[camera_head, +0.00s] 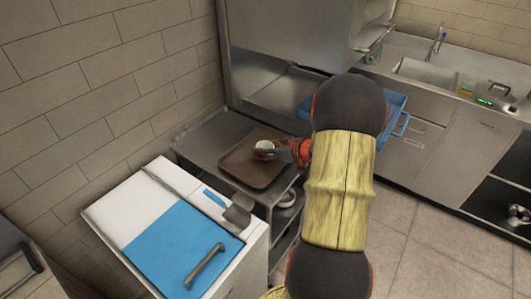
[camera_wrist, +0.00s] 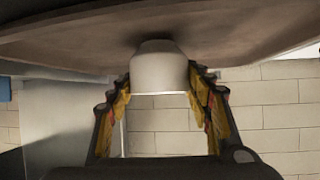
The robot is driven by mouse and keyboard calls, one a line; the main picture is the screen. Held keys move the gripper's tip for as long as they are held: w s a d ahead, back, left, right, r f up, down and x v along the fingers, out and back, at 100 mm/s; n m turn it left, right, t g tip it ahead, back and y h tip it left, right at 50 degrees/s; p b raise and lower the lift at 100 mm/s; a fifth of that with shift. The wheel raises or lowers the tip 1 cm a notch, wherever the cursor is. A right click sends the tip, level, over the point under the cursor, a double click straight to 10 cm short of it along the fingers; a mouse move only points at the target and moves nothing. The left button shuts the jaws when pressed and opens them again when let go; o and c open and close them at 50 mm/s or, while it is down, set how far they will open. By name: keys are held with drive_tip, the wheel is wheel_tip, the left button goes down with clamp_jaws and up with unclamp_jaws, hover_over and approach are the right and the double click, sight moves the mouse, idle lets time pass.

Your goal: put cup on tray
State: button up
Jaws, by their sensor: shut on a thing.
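The white cup (camera_head: 264,147) is at the brown tray (camera_head: 243,176), over its far part. In the wrist view the cup (camera_wrist: 160,70) is between my two fingers, with one end against the broad brown surface (camera_wrist: 70,45) of the tray, which fills the top of that inverted-looking picture. The cup looks upright. My gripper (camera_head: 276,154) comes in from the right and is shut on the cup. In the wrist view my gripper (camera_wrist: 162,85) has a finger on each side of it. My arm hides part of the area right of the tray.
The tray rests on a metal shelf unit (camera_head: 205,135). A white counter with a blue lidded section (camera_head: 175,250) and a dark scoop-like tool (camera_head: 238,210) stands in front. A blue bin (camera_head: 396,103) is behind my arm. A tiled wall is at left.

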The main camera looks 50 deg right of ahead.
drive_tip(key=shift+f, duration=0.25)
drive_tip(key=o, duration=1.1)
drive_tip(key=shift+o, duration=0.4)
drive_tip(key=shift+r, duration=0.15)
